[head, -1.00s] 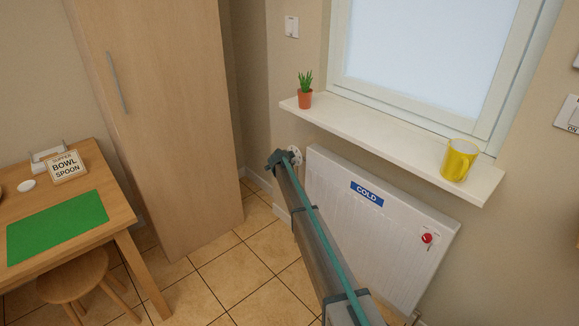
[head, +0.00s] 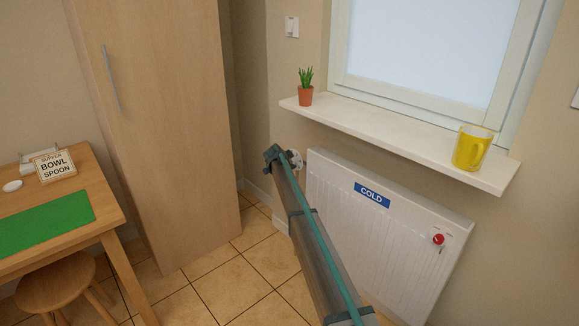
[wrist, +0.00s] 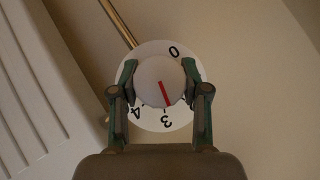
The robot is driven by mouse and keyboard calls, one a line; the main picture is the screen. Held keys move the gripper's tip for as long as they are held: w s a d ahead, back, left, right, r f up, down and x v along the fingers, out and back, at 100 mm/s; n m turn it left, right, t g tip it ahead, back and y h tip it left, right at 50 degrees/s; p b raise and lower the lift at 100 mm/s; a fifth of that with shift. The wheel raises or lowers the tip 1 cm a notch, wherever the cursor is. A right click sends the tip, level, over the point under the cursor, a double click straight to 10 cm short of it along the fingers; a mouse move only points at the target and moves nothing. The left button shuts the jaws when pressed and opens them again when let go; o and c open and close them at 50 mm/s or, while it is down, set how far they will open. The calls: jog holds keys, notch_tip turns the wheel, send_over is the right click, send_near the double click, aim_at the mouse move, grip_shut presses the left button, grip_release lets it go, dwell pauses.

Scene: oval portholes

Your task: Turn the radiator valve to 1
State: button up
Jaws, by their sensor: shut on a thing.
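The radiator valve shows in the wrist view as a round white knob (wrist: 158,82) with a red line, in front of a white number dial (wrist: 158,47). Digits 0, 3 and 4 are readable. The red line points down, towards the 3. My gripper (wrist: 160,84) is shut on the knob, one finger on each side; the right finger covers part of the dial. In the head view, the dial (head: 297,159) shows partly behind my gripper (head: 274,154), left of the white radiator (head: 405,240). The radiator bears a blue COLD sign (head: 372,195).
A red knob (head: 438,239) is on the radiator's right side. A tall cabinet (head: 165,130), a table (head: 98,205) and a stool (head: 57,283) stand to the left.

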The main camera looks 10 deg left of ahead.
jog(key=o, duration=1.1)
jog(key=shift+o, duration=0.2)
jog(key=shift+s, duration=0.1)
jog(key=v, duration=1.2)
jog(key=shift+d, duration=0.1)
